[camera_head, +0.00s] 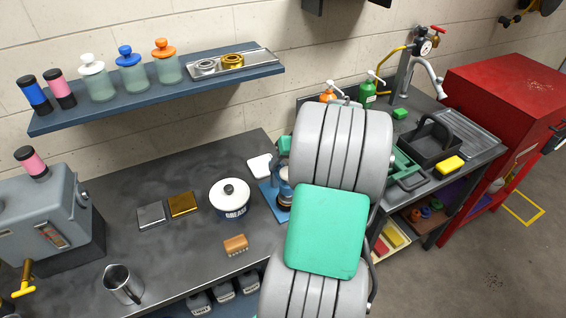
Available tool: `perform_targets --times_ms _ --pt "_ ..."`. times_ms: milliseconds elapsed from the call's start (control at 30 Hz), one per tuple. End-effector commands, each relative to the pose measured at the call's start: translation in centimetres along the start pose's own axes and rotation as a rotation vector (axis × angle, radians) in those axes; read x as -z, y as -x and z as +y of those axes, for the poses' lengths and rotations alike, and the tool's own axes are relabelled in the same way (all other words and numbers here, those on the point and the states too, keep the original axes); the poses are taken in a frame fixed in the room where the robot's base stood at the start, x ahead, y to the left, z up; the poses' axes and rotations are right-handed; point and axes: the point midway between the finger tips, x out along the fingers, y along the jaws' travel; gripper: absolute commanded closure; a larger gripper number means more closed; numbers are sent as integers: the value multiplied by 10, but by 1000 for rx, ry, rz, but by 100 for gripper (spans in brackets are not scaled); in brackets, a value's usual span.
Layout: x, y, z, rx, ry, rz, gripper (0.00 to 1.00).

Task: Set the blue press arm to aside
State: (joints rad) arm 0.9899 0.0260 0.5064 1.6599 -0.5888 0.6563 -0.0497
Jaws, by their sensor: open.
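A blue press-like thing (275,208) stands on the dark workbench, just left of my arm. My arm hides much of it, so I cannot tell which part is its arm or how that part is set. My own grey and green arm links fill the middle of the view, in front of the bench. My gripper does not show; it is out of sight behind or beyond these links.
A white grease pot (230,199), a brown brush (236,245), a steel plate (151,215), a brass plate (183,205) and a metal jug (122,286) stand on the workbench (115,190). A grey machine (42,215) is left. A blue shelf (110,109) holds jars.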

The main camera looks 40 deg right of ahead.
Motion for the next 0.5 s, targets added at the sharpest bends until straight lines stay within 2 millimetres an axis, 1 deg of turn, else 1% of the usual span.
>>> perform_targets --times_ms 167,200,500 --pt "0 0 0 -1 0 0 54" --pt "0 0 0 -1 0 0 56" --pt "0 0 0 -1 0 0 80"
